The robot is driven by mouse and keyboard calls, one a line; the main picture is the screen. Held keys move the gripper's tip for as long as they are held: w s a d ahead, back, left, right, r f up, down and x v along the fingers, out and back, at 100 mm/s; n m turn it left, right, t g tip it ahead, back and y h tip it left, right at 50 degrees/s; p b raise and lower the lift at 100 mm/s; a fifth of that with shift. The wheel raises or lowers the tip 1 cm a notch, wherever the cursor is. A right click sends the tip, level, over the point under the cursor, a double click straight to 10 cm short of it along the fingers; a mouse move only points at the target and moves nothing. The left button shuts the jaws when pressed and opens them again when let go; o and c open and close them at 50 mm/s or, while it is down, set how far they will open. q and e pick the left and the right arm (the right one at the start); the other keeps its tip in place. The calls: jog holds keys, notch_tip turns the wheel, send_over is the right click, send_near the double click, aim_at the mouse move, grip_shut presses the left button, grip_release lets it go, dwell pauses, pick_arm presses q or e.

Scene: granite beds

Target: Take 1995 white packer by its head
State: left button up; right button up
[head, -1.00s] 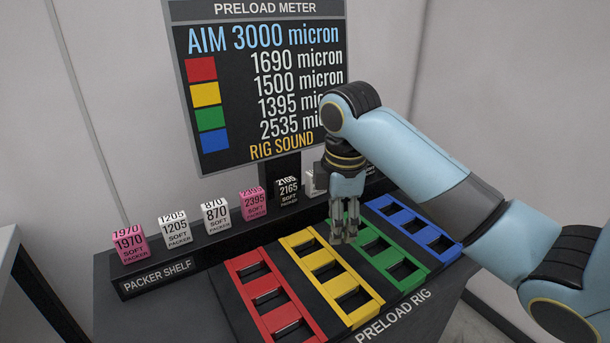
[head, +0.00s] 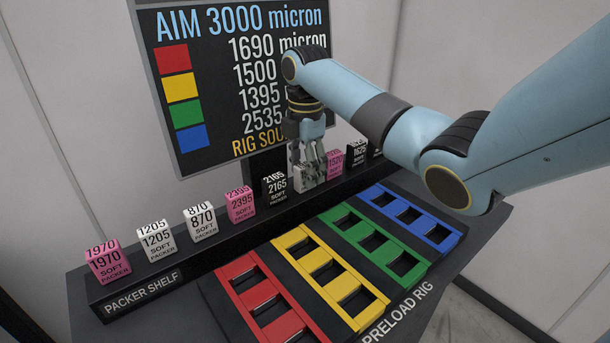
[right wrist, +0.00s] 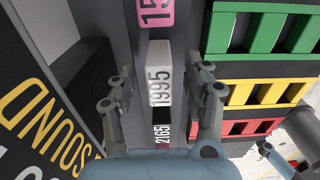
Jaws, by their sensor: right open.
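The white 1995 packer (right wrist: 159,75) stands on the packer shelf in the right wrist view, its number readable on the side. In the head view the 1995 packer (head: 306,180) is mostly hidden behind my fingers. My right gripper (head: 308,168) is open above it, pointing down. In the right wrist view the fingers lie on either side of the packer with a gap to each side, and nothing is gripped. Grey and pale-blue parts at the lower right of that view seem to be my left arm; its jaw state is unclear.
The black 2165 packer (head: 275,187) and a pink packer (head: 334,164) are close neighbours on the shelf (head: 150,285). White 870 (head: 201,221) and pink 2395 (head: 240,204) stand further left. The meter screen (head: 235,80) rises behind. The preload rig (head: 395,318) lies in front.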

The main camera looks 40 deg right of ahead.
notch_tip(320, 180, down, 2)
jog(key=shift+f, duration=0.25)
pick_arm(q)
jog(key=shift+w+a+r, duration=0.1)
jog(key=shift+w, duration=0.4)
pick_arm(e)
jog(key=c, duration=0.4)
grip_shut()
pick_arm(q)
jog(key=shift+s, duration=0.3)
pick_arm(e)
jog(key=shift+r, duration=0.15)
